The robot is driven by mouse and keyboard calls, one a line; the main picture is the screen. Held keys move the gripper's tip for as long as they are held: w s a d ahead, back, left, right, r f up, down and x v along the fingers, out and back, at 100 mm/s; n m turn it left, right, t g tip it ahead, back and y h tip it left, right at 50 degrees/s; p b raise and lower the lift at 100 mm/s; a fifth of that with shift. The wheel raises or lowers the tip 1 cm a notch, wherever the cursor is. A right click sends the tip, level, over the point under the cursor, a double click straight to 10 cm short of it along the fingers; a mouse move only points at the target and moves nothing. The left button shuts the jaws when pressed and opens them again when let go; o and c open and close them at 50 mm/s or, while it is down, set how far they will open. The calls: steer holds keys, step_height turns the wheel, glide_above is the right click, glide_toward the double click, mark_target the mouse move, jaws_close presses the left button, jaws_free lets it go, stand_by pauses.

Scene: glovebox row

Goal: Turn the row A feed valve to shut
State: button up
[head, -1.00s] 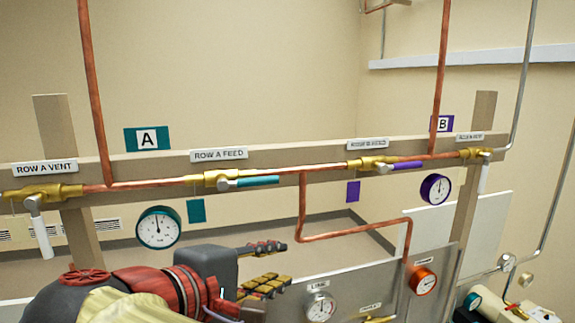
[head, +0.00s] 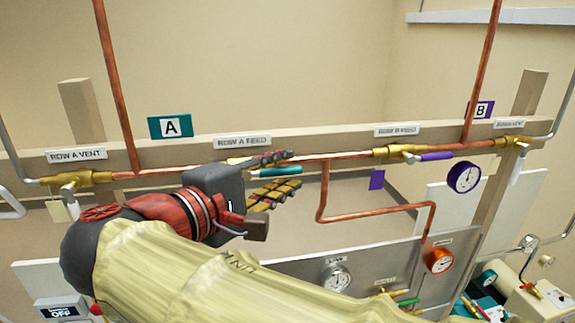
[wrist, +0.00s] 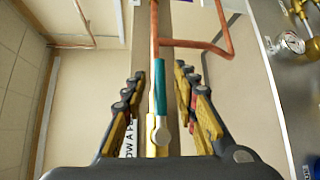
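The row A feed valve is a brass body (head: 238,161) on a copper pipe, under the "ROW A FEED" label (head: 242,142). Its teal lever (head: 281,172) lies along the pipe, pointing right. In the wrist view the teal lever (wrist: 160,88) runs up the middle from its round pivot (wrist: 160,135). My gripper (head: 293,169) is open, one finger above and one below the lever. In the wrist view my gripper (wrist: 160,78) shows clear gaps between both fingers and the lever. My gripper body hides part of the valve in the head view.
The row A vent valve (head: 78,180) is at left. The row B feed valve with a purple lever (head: 434,156) is right on the same pipe. A copper branch pipe (head: 322,200) drops just right of my fingertips. A grey gauge panel (head: 310,262) stands below.

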steer(key=shift+w+d, duration=0.2)
steer(key=shift+w, duration=0.1)
steer(key=shift+c, duration=0.4)
jaws_close()
steer(key=shift+f, duration=0.1)
